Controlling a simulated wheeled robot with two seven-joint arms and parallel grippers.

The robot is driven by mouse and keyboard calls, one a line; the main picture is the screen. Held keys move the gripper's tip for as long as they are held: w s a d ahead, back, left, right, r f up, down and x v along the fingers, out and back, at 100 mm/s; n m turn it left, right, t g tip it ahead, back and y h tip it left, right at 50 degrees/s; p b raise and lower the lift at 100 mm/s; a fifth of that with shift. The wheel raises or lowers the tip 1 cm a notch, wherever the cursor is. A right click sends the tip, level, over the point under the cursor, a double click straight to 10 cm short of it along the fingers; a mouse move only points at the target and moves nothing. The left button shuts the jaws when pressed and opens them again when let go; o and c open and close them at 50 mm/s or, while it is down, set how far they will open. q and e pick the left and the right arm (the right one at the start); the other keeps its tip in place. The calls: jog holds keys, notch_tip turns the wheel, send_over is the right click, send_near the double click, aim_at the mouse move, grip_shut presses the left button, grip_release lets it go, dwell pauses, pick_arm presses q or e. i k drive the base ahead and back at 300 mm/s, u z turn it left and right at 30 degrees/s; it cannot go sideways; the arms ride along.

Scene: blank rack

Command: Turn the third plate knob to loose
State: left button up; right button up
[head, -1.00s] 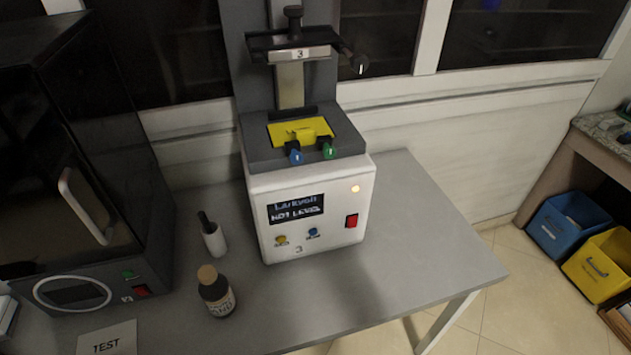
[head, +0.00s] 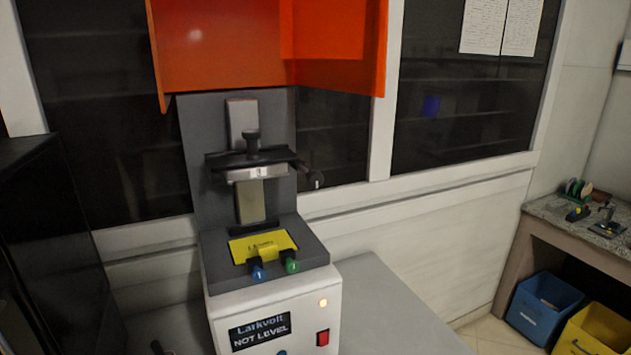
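A white and grey machine (head: 218,310) stands on the table in the head view. Its screen (head: 260,332) reads "Larkvolt NOT LEVEL". A yellow plate (head: 240,252) lies in its dark bed. A blue knob (head: 257,272) and a green knob (head: 291,265) sit at the plate's front edge, each with a pale mark. Any further plate knob is hidden or I cannot make it out. Above is a crosshead marked 3, with a dark knob (head: 251,140) on top and a black knob (head: 317,180) with a white mark at its right. Neither of my grippers is in view.
An orange cabinet or hood (head: 225,55) hangs above the machine. A black appliance (head: 60,240) stands close on the left. The grey table (head: 385,310) is clear right of the machine. Blue (head: 545,310) and yellow (head: 595,335) bins sit by a bench at right.

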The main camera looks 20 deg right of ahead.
aim_at(314, 179)
jog(key=z, duration=1.5)
jog(key=k, duration=1.05)
jog(key=u, duration=1.35)
jog(key=i, duration=0.5)
jog(key=u, duration=0.05)
